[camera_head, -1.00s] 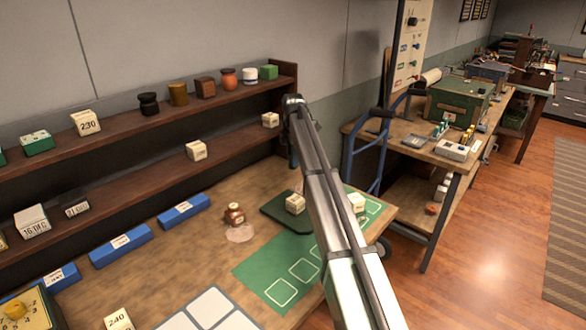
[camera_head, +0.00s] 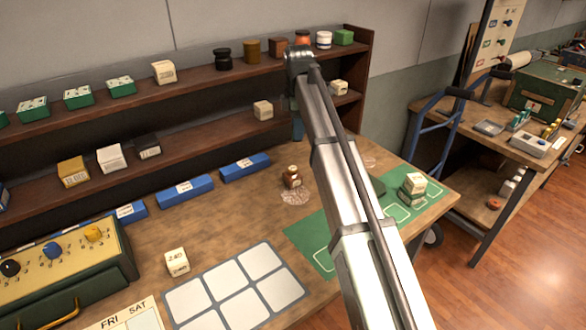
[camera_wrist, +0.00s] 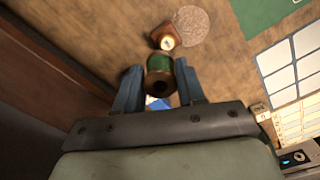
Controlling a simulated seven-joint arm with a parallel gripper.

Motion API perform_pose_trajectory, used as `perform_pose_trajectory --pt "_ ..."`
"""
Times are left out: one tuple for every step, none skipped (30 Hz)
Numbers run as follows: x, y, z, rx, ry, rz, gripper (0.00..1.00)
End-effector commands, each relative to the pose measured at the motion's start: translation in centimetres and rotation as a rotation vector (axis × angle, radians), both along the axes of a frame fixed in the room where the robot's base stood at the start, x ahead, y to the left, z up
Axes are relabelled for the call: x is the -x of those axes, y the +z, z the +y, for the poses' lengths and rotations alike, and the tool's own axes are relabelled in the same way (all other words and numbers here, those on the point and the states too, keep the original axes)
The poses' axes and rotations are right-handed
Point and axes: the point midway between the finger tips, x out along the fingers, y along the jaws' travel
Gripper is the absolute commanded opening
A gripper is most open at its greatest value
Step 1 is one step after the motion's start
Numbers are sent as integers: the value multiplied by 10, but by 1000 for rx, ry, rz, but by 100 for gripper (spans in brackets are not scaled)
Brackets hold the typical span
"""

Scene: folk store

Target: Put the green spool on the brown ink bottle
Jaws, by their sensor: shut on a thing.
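In the wrist view the green spool (camera_wrist: 158,76) sits between the two blue fingers of my gripper (camera_wrist: 158,88), which is shut on it. Just beyond it in that view is the brown ink bottle (camera_wrist: 166,38), with a pale top. In the head view the bottle (camera_head: 292,178) stands upright on the wooden table, beside a round speckled patch (camera_head: 296,197). My gripper (camera_head: 298,128) shows there above and behind the bottle, in front of the shelves. The arm hides most of it, and the spool cannot be seen there.
Shelves (camera_head: 190,82) with jars and boxes stand behind the table. Blue boxes (camera_head: 245,167) line the shelf's foot. A numbered block (camera_head: 177,262), a white-celled grid (camera_head: 235,287) and a green mat (camera_head: 312,240) lie in front. Stacked blocks (camera_head: 414,184) stand at right.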

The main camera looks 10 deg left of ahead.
Motion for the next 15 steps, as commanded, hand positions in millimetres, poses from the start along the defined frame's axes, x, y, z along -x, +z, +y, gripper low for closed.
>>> perform_pose_trajectory --pt "8 1 4 0 1 -1 11" --pt "10 2 6 0 0 -1 11" --pt "13 2 8 0 -1 -1 11" --pt "14 2 9 0 -1 0 11" --pt "15 1 9 0 -1 0 11" --pt "16 -1 10 0 -1 0 11" --pt "16 -4 10 0 -1 1 11" --pt "16 -7 10 0 -1 1 11" --pt "16 -12 10 1 -1 2 11" --pt "16 -17 10 1 -1 2 11" --pt "17 -21 10 1 -1 2 11" --pt "16 -28 10 1 -1 2 11" --pt "16 -33 10 1 -1 2 11" --pt "16 -38 10 1 -1 2 11" --pt "16 -45 10 1 -1 3 11"
